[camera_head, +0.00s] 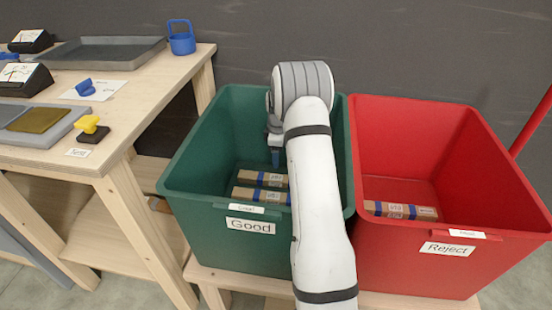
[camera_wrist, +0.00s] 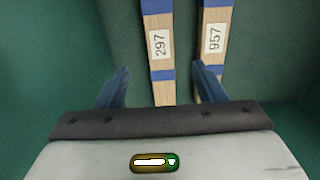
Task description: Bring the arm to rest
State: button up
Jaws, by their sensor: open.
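My arm reaches over the green "Good" bin (camera_head: 190,185), and my gripper (camera_head: 275,158) points down inside it. In the wrist view my gripper (camera_wrist: 160,88) has its two blue fingers spread apart with nothing held between them. Two wooden pieces with blue bands lie side by side on the bin's floor. The one labelled 297 (camera_wrist: 159,45) lies below and between the fingers in the wrist view, and the one labelled 957 (camera_wrist: 214,40) lies near the right finger. My arm hides the right part of the green bin in the head view.
The red "Reject" bin (camera_head: 400,255) stands directly right of the green one, with banded wooden pieces (camera_head: 400,210) inside. The space above the bins looks clear.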

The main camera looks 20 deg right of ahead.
dwell(0.4)
jog(key=s+a+r+m+p, duration=0.2)
jog(key=s+a+r+p, duration=0.2)
jog(key=r, duration=0.6)
jog(key=s+a+r+m+t+p, duration=0.1)
jog(key=s+a+r+p, duration=0.3)
jog(key=r, duration=0.5)
jog(key=s+a+r+m+p, duration=0.25)
jog(key=s+r+p, duration=0.2)
jog(key=r, duration=0.55)
jog(key=s+a+r+m+p, duration=0.2)
jog(key=s+a+r+p, duration=0.2)
jog(key=s+r+p, duration=0.3)
jog(key=s+a+r+m+t+p, duration=0.1)
jog(key=s+a+r+m+p, duration=0.2)
jog(key=s, duration=1.3)
notch_tip(320, 180, up, 9)
jog(key=a+p, duration=0.2)
jog(key=p, duration=0.3)
jog(key=shift+f+m+t, duration=0.2)
jog(key=shift+m+t, duration=0.1)
jog(key=shift+m, duration=0.05)
